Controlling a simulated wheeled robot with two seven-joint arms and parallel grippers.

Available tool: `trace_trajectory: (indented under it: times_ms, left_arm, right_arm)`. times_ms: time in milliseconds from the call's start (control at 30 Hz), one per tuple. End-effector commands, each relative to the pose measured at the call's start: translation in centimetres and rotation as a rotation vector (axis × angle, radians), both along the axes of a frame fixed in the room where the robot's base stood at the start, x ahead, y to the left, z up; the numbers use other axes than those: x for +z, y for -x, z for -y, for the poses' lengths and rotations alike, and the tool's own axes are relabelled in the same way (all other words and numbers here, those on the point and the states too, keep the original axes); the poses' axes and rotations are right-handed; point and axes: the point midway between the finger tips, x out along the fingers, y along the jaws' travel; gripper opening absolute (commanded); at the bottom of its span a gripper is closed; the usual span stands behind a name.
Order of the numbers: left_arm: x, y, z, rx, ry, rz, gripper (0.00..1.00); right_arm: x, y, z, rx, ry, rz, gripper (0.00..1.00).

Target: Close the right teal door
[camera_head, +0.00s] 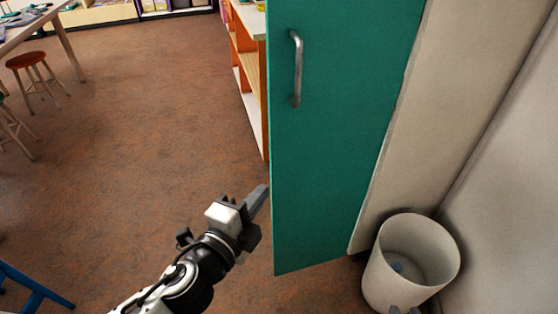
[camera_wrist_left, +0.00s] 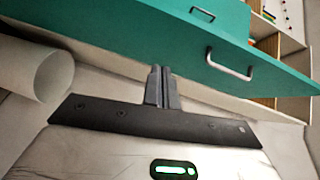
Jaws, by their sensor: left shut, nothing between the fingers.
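The teal door (camera_head: 340,130) stands at the centre right of the head view, with a metal handle (camera_head: 297,68) near its left edge. My left gripper (camera_head: 262,196) is shut and empty, just left of the door's lower left edge; I cannot tell whether it touches. In the left wrist view, the shut fingers (camera_wrist_left: 161,86) point toward a teal panel (camera_wrist_left: 180,50) with a metal handle (camera_wrist_left: 230,65). A second handle (camera_wrist_left: 202,13) shows on teal behind it. Only a small grey tip of what seems my right gripper (camera_head: 404,310) shows at the bottom edge.
A white bin (camera_head: 375,275) stands right of the door's base, by the pale wall (camera_head: 510,170); it also shows in the left wrist view (camera_wrist_left: 52,75). An orange shelf (camera_head: 250,85) stands behind the door. Stools and a table are at the left. The brown floor between is clear.

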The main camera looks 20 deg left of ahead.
Motion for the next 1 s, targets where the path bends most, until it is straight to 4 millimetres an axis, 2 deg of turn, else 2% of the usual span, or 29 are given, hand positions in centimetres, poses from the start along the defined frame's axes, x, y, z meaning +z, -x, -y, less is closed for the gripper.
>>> trace_trajectory:
  times_ms: [100,267,667,800,1000]
  left_arm:
    - [0.7,-0.7,0.2,-0.016,-0.106,0.071,0.00]
    - [1.2,-2.5,0.5,-0.016,-0.121,0.083,0.00]
    - [1.1,-10.7,1.8,-0.014,-0.118,0.080,0.00]
    - [1.0,-12.3,0.3,-0.013,-0.118,0.078,0.00]
    - [0.9,-13.5,-0.5,-0.015,-0.116,0.077,0.00]
  right_arm:
    - [-0.3,0.0,0.0,0.001,-0.003,0.005,0.24]
    - [0.2,0.0,0.0,0.000,-0.005,0.003,0.24]
    - [0.6,-0.1,0.0,-0.003,-0.005,-0.004,0.24]
    - [0.5,-0.1,0.0,-0.004,-0.005,-0.005,0.24]
    - [0.4,-0.2,0.0,-0.006,-0.007,-0.005,0.24]
